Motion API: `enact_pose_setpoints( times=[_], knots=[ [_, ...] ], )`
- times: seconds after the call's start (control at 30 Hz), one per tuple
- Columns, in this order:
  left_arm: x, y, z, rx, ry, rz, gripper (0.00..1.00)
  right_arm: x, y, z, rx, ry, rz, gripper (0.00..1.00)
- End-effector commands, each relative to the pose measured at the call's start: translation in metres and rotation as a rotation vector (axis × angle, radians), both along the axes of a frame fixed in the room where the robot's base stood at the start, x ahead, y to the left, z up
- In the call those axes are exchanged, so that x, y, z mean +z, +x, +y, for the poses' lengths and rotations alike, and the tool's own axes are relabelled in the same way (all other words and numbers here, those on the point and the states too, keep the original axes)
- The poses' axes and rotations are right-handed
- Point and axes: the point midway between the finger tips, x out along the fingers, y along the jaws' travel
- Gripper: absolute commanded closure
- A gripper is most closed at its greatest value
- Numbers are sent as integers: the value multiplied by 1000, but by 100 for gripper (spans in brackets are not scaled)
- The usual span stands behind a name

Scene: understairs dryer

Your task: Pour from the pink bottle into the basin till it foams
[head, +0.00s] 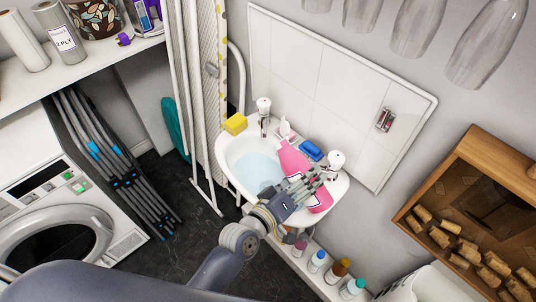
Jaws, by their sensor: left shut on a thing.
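The pink bottle (293,158) is at the right side of the basin (222,158), partly behind my left gripper. My left gripper (319,182) is shut on it, and pink shows on both sides of the fingers. The bottle lies slantwise in the picture; its exact tilt is hard to tell. The white basin holds pale blue water (257,170), and I see no foam on the part of the water in view. Whether anything flows from the bottle cannot be made out. My right gripper is not in view.
A yellow sponge (236,124), a tap (263,108), a blue sponge or brush (310,150) and another white fixture (336,160) line the basin's rim. Several bottles (317,261) stand on a low ledge below. A washing machine (70,225) is left; a wooden cork box (470,150) is right.

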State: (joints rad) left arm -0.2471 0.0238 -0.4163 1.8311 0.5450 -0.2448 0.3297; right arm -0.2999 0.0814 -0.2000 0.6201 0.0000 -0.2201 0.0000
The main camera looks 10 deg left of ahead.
Motion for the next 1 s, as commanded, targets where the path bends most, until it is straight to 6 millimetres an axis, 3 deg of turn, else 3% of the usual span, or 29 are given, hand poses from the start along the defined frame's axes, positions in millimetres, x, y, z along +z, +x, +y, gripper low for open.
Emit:
enact_pose_setpoints(
  times=[1.0],
  knots=[
    [-3, -1, -2, 2, -52, 33, 77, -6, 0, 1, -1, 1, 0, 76]
  ],
)
